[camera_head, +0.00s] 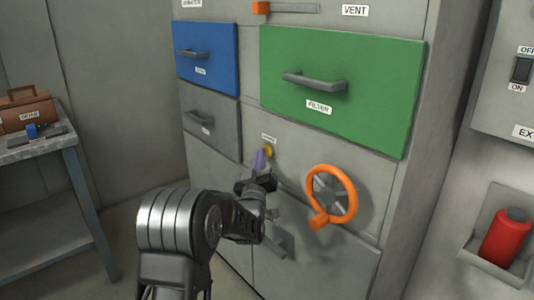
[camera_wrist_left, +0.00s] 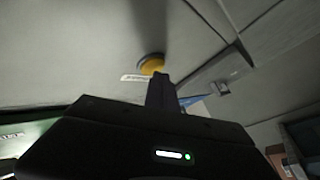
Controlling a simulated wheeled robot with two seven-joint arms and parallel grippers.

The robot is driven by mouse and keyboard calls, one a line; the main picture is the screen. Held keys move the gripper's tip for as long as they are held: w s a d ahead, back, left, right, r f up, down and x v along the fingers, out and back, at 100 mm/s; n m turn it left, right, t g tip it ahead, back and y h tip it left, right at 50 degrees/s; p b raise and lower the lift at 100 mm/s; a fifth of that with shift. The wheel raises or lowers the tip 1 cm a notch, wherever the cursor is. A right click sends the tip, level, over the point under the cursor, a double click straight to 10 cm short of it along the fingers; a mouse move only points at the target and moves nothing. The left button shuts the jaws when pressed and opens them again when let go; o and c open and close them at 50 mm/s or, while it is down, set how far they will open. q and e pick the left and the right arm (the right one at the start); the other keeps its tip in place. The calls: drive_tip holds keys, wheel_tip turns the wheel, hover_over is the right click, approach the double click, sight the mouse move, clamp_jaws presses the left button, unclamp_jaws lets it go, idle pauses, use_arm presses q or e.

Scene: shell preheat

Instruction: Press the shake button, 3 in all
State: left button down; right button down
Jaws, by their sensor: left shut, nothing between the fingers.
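The shake button is a round yellow button (camera_head: 268,151) on the grey cabinet front, under a small white label too small to read. It also shows in the left wrist view (camera_wrist_left: 151,64), just beyond my fingertips. My left gripper (camera_head: 260,160) is shut and empty, with its fingertips at or very near the button and covering part of it. I cannot tell whether the fingertips touch it. My right gripper is not in view.
An orange handwheel (camera_head: 345,207) sticks out to the right of the button. Above are a green filter drawer (camera_head: 375,90) and a blue drawer (camera_head: 207,52) with handles; a grey drawer (camera_head: 210,125) is at left. A side table (camera_head: 40,146) stands far left, a red canister (camera_head: 503,238) right.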

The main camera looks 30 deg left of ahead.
use_arm(q)
drive_tip(key=shift+w+d+b, duration=0.15)
drive_tip(key=shift+w+b, duration=0.25)
idle(0.6)
drive_tip(key=shift+s, duration=0.15)
drive_tip(key=shift+s+a+b, duration=0.25)
drive_tip(key=shift+s+b, duration=0.1)
drive_tip(key=shift+s, duration=0.3)
drive_tip(key=s, duration=0.1)
drive_tip(key=s+a+b, duration=0.1)
drive_tip(key=s, duration=0.2)
drive_tip(key=shift+s+a, duration=0.25)
drive_tip(key=shift+s, duration=0.15)
idle(0.3)
idle(0.7)
